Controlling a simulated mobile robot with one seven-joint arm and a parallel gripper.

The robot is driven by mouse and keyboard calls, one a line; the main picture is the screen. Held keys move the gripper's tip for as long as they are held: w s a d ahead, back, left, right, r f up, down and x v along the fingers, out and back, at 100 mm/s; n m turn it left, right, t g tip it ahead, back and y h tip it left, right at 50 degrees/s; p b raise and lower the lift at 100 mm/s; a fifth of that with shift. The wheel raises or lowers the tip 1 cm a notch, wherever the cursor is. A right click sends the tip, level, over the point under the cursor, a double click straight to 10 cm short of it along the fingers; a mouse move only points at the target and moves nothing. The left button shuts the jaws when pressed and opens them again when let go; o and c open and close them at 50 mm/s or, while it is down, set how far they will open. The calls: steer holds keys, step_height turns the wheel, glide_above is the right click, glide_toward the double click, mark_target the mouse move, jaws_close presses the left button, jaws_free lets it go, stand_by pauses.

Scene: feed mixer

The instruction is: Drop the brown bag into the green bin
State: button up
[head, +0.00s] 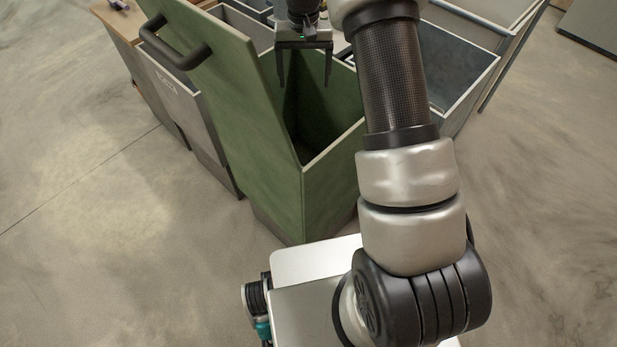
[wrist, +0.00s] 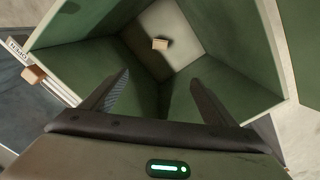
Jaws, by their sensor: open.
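The green bin (head: 330,190) stands in front of me with its top open and a dark handle on its tall left wall. My gripper (head: 304,86) is open and empty, pointing down over the bin's opening. In the wrist view, my gripper (wrist: 161,80) shows two spread fingers above the inside of the green bin (wrist: 215,100). A small brown block-like object (wrist: 160,44), which looks like the brown bag, lies on the pale floor of the bin, apart from the fingers. The bin's floor is hidden in the head view.
Grey bins stand close by, one left (head: 180,100) and one right (head: 455,60). Another small brown object (wrist: 33,74) shows at the left in the wrist view, outside the green bin. Open concrete floor (head: 90,210) lies left and in front.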

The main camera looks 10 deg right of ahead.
step_height(320, 180, up, 16)
steer(key=p, duration=0.2)
steer(key=shift+f, duration=0.25)
